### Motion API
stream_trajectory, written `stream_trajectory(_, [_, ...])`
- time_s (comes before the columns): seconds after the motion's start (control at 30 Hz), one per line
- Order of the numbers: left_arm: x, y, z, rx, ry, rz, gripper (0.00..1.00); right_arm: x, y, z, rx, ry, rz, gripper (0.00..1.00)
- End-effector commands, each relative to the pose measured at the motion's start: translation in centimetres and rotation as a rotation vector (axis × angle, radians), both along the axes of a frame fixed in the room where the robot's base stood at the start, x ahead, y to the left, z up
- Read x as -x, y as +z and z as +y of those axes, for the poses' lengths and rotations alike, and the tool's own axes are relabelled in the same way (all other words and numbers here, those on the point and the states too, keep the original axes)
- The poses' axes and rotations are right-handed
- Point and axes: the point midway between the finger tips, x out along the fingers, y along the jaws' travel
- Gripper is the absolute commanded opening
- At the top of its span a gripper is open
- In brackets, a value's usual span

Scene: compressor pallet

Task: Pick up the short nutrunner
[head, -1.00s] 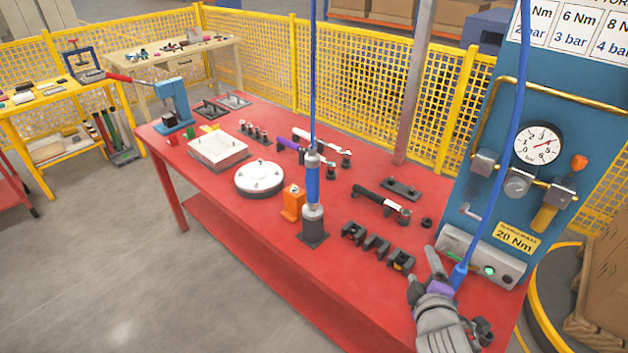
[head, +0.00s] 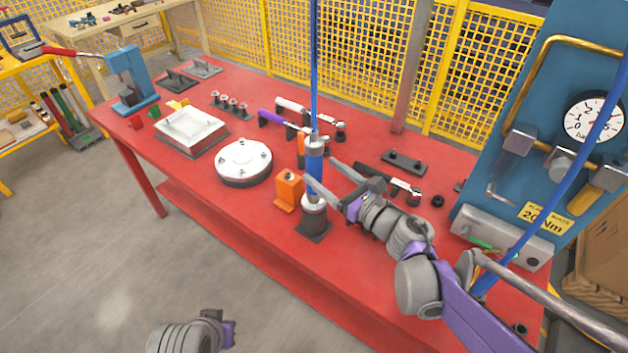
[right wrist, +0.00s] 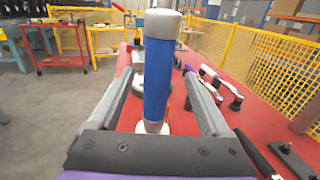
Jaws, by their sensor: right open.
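The short nutrunner (head: 314,170) is a blue and grey cylinder standing upright in a dark holder (head: 314,231) on the red bench, with a blue hose rising from its top. My right gripper (head: 322,170) is open, with one finger on each side of the nutrunner's blue body. In the right wrist view the nutrunner (right wrist: 158,80) stands between the two spread fingers of the gripper (right wrist: 157,95), with gaps on both sides. My left arm's end (head: 215,330) shows at the bottom edge, its fingers not discernible.
An orange block (head: 289,190) stands close left of the holder. A round white part (head: 244,161) and a square white part (head: 190,130) lie further left. A black-handled tool (head: 388,185) lies behind my right gripper. A blue panel with a gauge (head: 594,117) stands at the right.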

Motion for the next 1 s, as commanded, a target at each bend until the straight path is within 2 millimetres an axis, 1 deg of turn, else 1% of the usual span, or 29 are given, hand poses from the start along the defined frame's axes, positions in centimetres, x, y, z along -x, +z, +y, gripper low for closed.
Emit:
stream_trajectory(0.03, [0.0,0.0,0.0,0.0,0.0,0.0,0.0,-0.5,0.0,0.5,-0.001,0.003,0.0,0.81])
stream_trajectory(0.27, [0.0,0.2,0.0,0.0,0.0,-0.001,0.0,-1.4,0.2,1.4,-0.003,0.001,0.001,0.81])
stream_trajectory(0.47, [-0.1,0.6,0.0,0.0,0.0,-0.002,0.0,-3.4,0.8,3.5,-0.002,0.002,0.001,0.81])
stream_trajectory(0.6, [-0.1,0.6,0.0,0.0,0.0,-0.002,0.0,-4.6,0.7,4.5,-0.003,0.001,0.001,0.81])
stream_trajectory(0.8, [-0.1,0.6,0.0,0.0,0.0,-0.002,0.0,-4.7,0.7,4.5,-0.002,-0.002,0.002,0.81])
stream_trajectory(0.83, [-0.1,0.6,0.0,0.0,0.0,-0.002,0.0,-4.7,0.7,4.5,-0.002,-0.002,0.002,0.79])
stream_trajectory(0.87, [-0.1,0.6,0.0,0.0,0.0,-0.002,0.0,-4.7,0.7,4.5,-0.002,-0.002,0.002,0.74])
stream_trajectory(1.0, [-0.1,0.6,0.0,0.0,0.0,-0.002,0.0,-4.7,0.7,4.5,-0.003,-0.002,0.001,0.49])
